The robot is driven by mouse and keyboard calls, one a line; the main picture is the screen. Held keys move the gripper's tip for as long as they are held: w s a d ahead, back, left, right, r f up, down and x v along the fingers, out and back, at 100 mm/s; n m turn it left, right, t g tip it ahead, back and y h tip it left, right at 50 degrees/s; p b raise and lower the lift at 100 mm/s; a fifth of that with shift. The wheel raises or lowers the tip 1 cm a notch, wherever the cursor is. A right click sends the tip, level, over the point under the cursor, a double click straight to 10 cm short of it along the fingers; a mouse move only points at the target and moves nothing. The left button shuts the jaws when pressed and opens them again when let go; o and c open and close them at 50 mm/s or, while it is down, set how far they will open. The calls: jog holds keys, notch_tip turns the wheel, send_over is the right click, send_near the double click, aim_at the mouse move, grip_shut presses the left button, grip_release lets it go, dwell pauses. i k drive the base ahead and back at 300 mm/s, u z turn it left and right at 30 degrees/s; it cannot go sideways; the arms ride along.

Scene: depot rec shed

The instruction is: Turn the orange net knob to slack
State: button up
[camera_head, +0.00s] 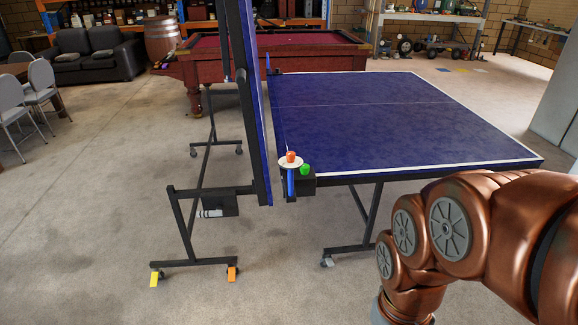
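The orange net knob (291,156) sits on a small white disc (289,164) at the near end of the table tennis net. A blue post (291,184) shows below the disc, beside a black bracket (301,188). A green knob (305,169) sits just right of and below the disc. The orange knob is small here, and I cannot tell its setting or any markings. My copper-coloured arm comes in from the lower right, well to the right of the knob. My gripper is out of view.
The blue table half (390,115) lies flat on the right. The other half (251,100) stands folded upright just left of the knob. Its black frame (187,230) has yellow (155,279) and orange (232,274) wheel tabs. Bare concrete floor lies in front. A pool table (300,45) stands behind.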

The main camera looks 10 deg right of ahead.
aim_at(290, 155)
jog(key=k, duration=0.55)
jog(key=u, duration=0.4)
jog(key=i, duration=1.1)
jog(key=u, duration=0.35)
